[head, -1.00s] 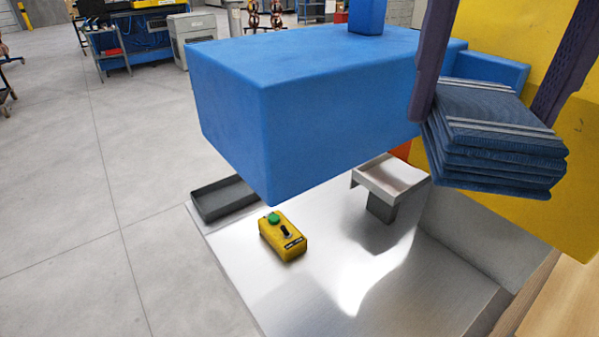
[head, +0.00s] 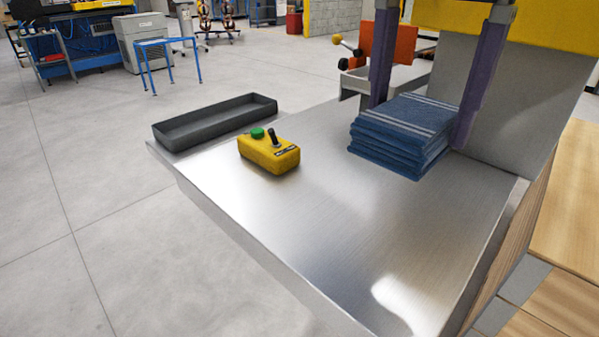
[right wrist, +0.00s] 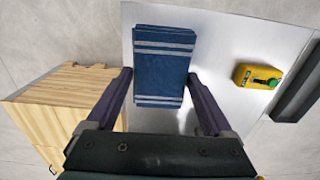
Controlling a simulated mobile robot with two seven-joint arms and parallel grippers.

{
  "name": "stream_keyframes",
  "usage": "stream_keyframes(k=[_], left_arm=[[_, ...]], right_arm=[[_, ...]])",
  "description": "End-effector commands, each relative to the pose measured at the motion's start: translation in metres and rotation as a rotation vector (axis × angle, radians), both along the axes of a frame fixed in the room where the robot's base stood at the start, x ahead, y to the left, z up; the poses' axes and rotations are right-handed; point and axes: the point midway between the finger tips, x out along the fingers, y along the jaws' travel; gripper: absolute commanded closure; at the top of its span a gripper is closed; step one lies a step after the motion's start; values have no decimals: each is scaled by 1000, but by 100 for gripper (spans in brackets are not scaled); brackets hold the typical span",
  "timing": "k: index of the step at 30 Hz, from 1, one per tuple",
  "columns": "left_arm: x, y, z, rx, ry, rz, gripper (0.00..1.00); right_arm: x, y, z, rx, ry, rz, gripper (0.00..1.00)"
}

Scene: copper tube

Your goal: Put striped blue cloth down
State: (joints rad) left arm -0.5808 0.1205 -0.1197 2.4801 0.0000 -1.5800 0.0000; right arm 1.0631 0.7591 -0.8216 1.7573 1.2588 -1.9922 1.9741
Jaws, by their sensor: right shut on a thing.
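The striped blue cloth (head: 400,132) is a folded stack with pale stripes, level at the right of the metal table top. My right gripper (head: 419,126) comes down from above, one purple finger on each side of the stack, and is shut on it. In the right wrist view the cloth (right wrist: 163,65) lies between the two fingers. It is at or very close to the metal surface; I cannot tell if it bears its weight there. My left gripper is not in view.
A yellow control box (head: 268,155) with a green button stands left of the cloth on the metal table (head: 330,215). A dark grey tray (head: 215,122) lies behind it. An upright grey panel (head: 525,105) borders the right side. The table's front is clear.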

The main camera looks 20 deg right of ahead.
Motion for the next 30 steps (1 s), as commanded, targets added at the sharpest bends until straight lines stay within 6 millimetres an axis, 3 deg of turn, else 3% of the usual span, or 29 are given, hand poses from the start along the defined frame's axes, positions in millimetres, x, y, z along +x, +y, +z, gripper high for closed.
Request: stream_keyframes(k=[1,6,12,19,24,30], left_arm=[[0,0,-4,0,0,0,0],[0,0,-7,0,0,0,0],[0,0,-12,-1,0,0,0],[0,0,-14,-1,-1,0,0],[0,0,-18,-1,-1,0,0],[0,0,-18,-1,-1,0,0]], right_arm=[[-2,0,-17,-1,7,0,77],[-2,-1,-68,-3,7,2,77],[-1,0,-116,-1,3,3,77],[-1,0,-139,-1,2,3,77],[-1,0,-167,-2,3,4,77],[0,0,-175,-1,-1,5,77]])
